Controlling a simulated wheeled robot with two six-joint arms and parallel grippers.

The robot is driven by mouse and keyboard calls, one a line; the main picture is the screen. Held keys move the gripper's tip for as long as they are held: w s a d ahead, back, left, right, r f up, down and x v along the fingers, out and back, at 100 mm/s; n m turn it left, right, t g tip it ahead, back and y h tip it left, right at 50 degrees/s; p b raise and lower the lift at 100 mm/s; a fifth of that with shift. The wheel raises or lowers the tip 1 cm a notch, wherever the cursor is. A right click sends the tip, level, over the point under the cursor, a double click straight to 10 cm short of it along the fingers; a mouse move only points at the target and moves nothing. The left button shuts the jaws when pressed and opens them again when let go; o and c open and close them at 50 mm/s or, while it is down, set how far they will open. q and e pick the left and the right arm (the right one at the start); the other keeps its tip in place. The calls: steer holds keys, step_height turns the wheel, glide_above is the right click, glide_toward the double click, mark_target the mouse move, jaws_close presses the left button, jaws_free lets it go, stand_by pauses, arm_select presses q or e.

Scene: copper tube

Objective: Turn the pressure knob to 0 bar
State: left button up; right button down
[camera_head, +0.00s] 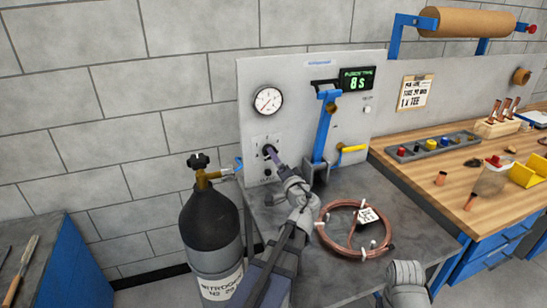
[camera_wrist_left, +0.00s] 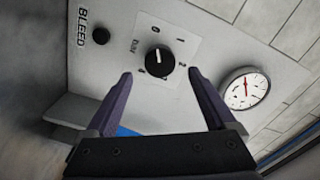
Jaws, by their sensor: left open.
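The black pressure knob (camera_wrist_left: 160,61) sits on a white dial plate with numbers in the left wrist view. Its white mark points up in that picture, roughly towards the 0; the exact setting is hard to read. My left gripper (camera_wrist_left: 160,74) is open, with one purple finger on each side of the knob; I cannot tell whether they touch it. In the head view the knob (camera_head: 267,149) is partly covered by my left gripper (camera_head: 272,157). The round gauge (camera_wrist_left: 246,89) has a red needle and also shows in the head view (camera_head: 268,101).
A black BLEED button (camera_wrist_left: 101,36) is near the knob. A dark nitrogen cylinder (camera_head: 210,228) stands left of the bench. A blue lever stand (camera_head: 323,130) with a yellow handle is right of my left gripper. A copper coil (camera_head: 324,236) lies on the grey bench.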

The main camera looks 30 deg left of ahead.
arm_select(q)
steer(key=v, duration=0.2)
steer(key=shift+s+d, duration=0.2)
steer(key=shift+d, duration=0.05)
stand_by(0.3)
